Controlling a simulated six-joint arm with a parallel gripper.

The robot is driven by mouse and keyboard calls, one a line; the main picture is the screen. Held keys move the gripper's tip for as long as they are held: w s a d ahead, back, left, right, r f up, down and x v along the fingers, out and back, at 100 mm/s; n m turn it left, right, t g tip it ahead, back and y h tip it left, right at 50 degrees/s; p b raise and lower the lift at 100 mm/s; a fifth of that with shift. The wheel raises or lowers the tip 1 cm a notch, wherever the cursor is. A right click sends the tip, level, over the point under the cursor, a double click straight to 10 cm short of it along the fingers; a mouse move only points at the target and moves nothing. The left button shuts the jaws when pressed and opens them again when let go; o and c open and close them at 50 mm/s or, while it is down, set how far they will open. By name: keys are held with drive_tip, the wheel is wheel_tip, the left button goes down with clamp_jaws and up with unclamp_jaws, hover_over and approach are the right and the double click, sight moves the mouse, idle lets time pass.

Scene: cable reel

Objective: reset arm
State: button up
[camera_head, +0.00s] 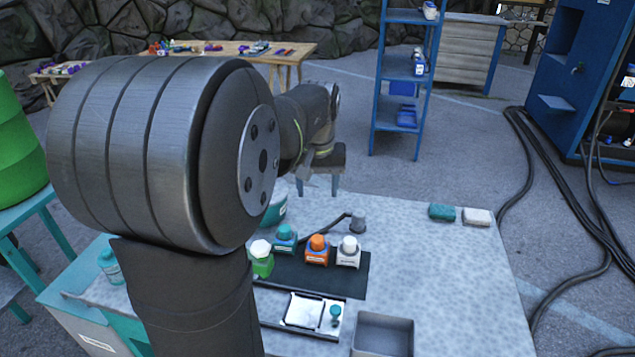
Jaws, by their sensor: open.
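My arm fills the left and centre, with a large grey joint close to the camera. Its far part reaches back to the wrist and my gripper (314,160), which show small beyond the joint, above the back edge of the grey worktable (450,290). My gripper is open, and I see nothing held in it. Its fingers are small and partly hidden, so their detail is unclear.
Bottles with teal (285,238), orange (317,249) and white (348,252) caps stand on a dark mat. A green bottle (261,260), grey bin (383,335), green sponge (441,212) and white block (477,217) are nearby. A blue shelf (404,75) stands behind.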

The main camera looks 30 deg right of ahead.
sight(318, 238)
drive_tip(key=shift+s+r, duration=0.1)
drive_tip(key=shift+r, duration=0.5)
drive_tip(key=f, duration=0.5)
drive_tip(key=w+f, duration=0.1)
drive_tip(key=f, duration=0.5)
drive_tip(key=d+f, duration=0.1)
drive_tip(key=f, duration=0.5)
drive_tip(key=shift+w+f, duration=0.2)
drive_tip(key=shift+w, duration=0.2)
drive_tip(key=shift+r, duration=0.15)
